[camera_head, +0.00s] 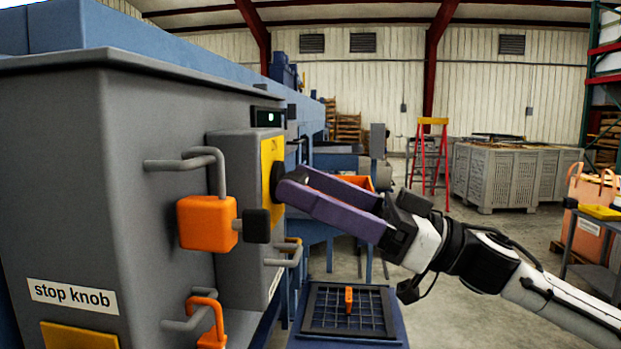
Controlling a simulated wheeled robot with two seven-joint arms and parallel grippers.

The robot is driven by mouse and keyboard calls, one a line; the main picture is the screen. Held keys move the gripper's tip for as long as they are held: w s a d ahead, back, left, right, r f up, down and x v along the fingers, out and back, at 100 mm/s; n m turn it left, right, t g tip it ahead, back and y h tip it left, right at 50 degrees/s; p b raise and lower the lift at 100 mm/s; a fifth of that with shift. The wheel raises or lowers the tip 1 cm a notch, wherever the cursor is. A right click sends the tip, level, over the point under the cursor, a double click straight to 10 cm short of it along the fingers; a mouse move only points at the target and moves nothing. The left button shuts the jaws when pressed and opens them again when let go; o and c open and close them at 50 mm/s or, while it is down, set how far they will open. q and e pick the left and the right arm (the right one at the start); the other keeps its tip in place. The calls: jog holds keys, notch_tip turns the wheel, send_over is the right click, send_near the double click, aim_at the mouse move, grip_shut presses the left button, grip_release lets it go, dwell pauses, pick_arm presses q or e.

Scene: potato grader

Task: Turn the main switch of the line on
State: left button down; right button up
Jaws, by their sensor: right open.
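A grey switch box (236,262) stands out from the side of the large grey cabinet (60,170). On its face is a yellow plate (267,155) with a black rotary knob (276,180), which looks like the main switch. My right gripper (288,187), with purple fingers, reaches in from the right. Its fingertips are at the black knob and overlap it in the picture. The jaws are open; whether they touch the knob I cannot tell. The fingers hide part of the knob, so its setting cannot be read. My left gripper is not in view.
An orange padlock-like block (205,223) hangs from a grey hasp beside the box, with a black block (256,226) near it. A smaller orange lock (212,338) hangs below. A "stop knob" label (72,296) is on the cabinet.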

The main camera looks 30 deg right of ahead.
jog(key=shift+w+a, duration=0.1)
jog(key=c, duration=0.9)
jog(key=shift+c, duration=0.7)
